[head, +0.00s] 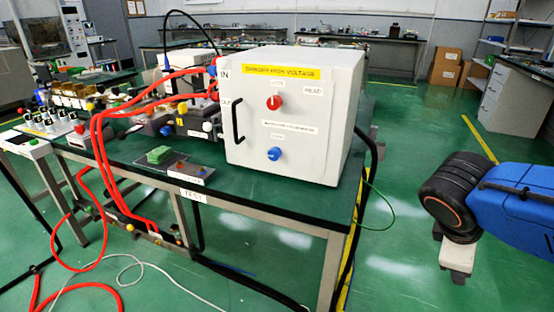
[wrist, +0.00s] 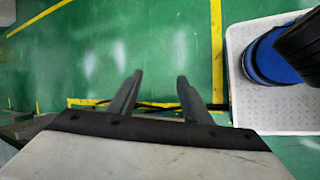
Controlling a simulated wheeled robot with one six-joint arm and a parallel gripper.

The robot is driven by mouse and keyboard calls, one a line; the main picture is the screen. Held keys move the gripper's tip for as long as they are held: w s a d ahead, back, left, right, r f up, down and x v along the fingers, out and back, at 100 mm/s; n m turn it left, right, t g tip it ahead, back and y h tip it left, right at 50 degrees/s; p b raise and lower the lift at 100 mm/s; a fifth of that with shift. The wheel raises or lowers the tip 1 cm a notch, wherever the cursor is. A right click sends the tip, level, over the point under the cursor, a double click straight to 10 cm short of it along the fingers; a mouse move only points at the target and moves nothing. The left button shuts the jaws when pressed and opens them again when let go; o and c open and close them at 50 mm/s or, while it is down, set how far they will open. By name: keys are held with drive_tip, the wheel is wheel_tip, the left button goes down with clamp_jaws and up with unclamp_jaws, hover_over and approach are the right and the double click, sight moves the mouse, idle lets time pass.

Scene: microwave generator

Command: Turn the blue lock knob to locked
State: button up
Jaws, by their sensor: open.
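The blue lock knob (head: 274,154) sits low on the front of the white generator box (head: 320,150), with a small label just above it. Its pointer direction is too small to tell. A red knob (head: 275,102) sits above it on the same panel. My gripper (wrist: 160,78) is open and empty in the wrist view, its two dark fingers apart over the green floor. In the head view my arm is at the far right, well away from the box and the blue knob. The knob is not in the wrist view.
A black handle (head: 238,120) is at the panel's left. Red hoses (head: 100,150) run left of the box. A green block (head: 160,154) and a small white box (head: 191,172) lie on the green bench top. The floor between bench and arm is clear.

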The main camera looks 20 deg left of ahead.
drive_tip(key=w+a+r+n+t+h, duration=0.25)
drive_tip(key=w+a+n, duration=0.35)
drive_tip(key=a, duration=0.4)
drive_tip(key=n+t+y, duration=0.6)
drive_tip(key=n+t, duration=0.6)
drive_tip(key=n, duration=0.6)
approach(273, 157)
drive_tip(key=w, duration=0.8)
drive_tip(key=shift+w+d+r, duration=0.2)
drive_tip(key=shift+w+d, duration=0.15)
drive_tip(key=shift+w, duration=0.05)
drive_tip(key=shift+c, duration=0.2)
drive_tip(key=c, duration=1)
